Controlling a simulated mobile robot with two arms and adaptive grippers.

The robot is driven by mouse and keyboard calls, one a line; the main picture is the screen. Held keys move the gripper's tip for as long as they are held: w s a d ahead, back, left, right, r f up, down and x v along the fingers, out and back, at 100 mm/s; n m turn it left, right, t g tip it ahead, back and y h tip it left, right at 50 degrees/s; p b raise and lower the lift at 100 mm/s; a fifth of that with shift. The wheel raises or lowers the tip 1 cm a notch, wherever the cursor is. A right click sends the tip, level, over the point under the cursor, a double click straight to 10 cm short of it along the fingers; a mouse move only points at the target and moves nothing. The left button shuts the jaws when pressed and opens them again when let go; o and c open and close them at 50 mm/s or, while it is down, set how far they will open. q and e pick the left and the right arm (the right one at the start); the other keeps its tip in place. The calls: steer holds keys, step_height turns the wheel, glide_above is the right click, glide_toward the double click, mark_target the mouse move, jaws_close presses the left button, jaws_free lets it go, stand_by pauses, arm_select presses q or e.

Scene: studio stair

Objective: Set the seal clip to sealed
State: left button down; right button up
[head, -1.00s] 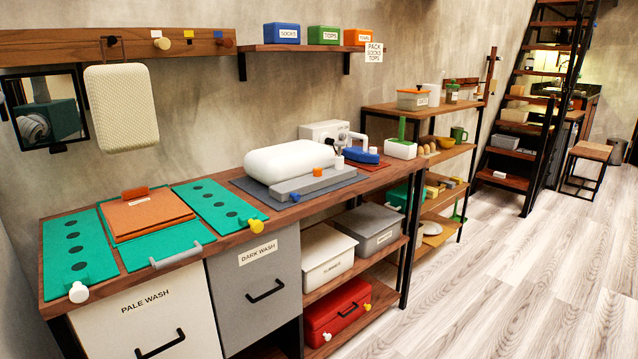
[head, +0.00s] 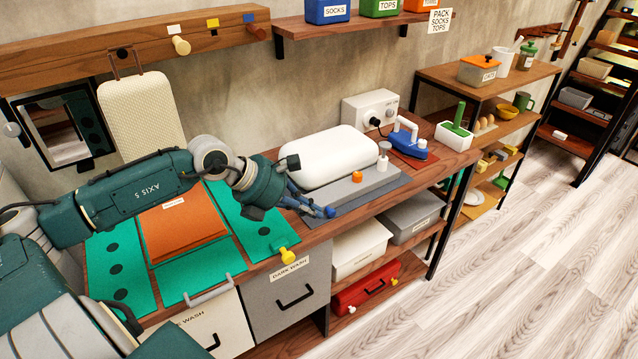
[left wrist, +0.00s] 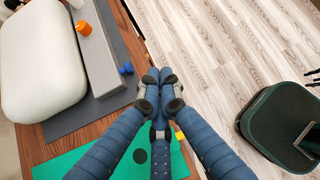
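A small blue clip (head: 329,212), which I take to be the seal clip, sits at the near left end of a grey bar (head: 364,184) in front of a plump white bag (head: 325,155). The blue clip also shows in the left wrist view (left wrist: 126,69), at the bar's edge. My left gripper (head: 314,209) is just left of the clip in the head view. In the left wrist view its blue fingers (left wrist: 157,76) are drawn together, with nothing visible between the tips, and the clip is a little apart from them. My right gripper is out of view.
An orange cap (head: 356,176) and a white post (head: 384,162) stand along the bar. A blue iron (head: 408,140) rests on a red mat behind. Green panels (head: 238,226) and an orange board (head: 183,232) lie under my arm.

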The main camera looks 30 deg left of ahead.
mark_target(330, 211)
arm_select(q)
steer(key=a+r+y, duration=0.1)
steer(key=a+y, duration=0.1)
steer(key=a, duration=0.5)
steer(key=shift+g, duration=0.5)
steer(key=p+x, duration=0.1)
steer(key=x, duration=0.3)
steer(key=p+x, duration=0.2)
steer(key=x, duration=0.3)
steer(key=shift+d+f, duration=0.25)
steer(key=shift+d, duration=0.05)
steer(key=shift+w+d+f+p, duration=0.2)
steer(key=shift+w+p, duration=0.15)
steer(key=shift+w, duration=0.2)
steer(key=shift+w+d+f+p, duration=0.2)
steer(key=shift+w+p, duration=0.1)
steer(key=shift+w, duration=0.2)
steer(key=shift+w+d+f+m, duration=0.2)
steer(key=shift+w+f+m, duration=0.15)
steer(key=shift+w, duration=0.25)
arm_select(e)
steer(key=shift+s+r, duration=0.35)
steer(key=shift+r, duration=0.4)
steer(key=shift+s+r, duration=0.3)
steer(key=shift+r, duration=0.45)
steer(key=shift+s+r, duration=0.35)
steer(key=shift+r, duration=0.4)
